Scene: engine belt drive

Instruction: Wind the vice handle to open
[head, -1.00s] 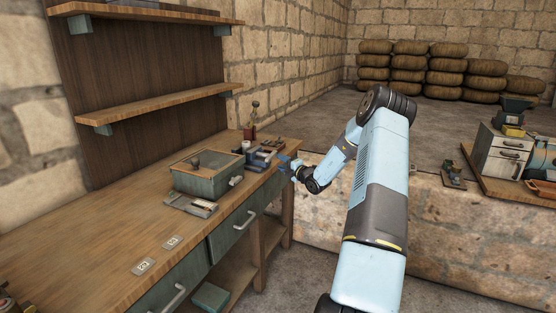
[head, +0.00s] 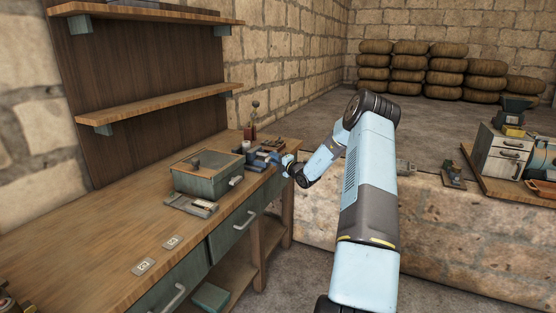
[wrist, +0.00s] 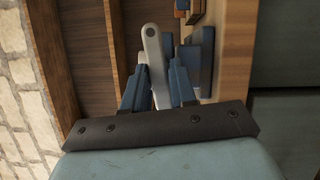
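The vice (head: 254,158) is a small blue and grey block at the far end of the wooden workbench. In the wrist view its blue body (wrist: 198,55) lies behind and right of the fingertips. A flat grey handle (wrist: 153,50) with a hole at its upper end runs down between my gripper's two blue fingers. My gripper (wrist: 158,75) straddles this handle, one finger on each side; whether both fingers press on it is not clear. In the head view my gripper (head: 285,165) is beside the vice at the bench's right edge, too small to read.
A low stone ledge (head: 450,235) runs to the right.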

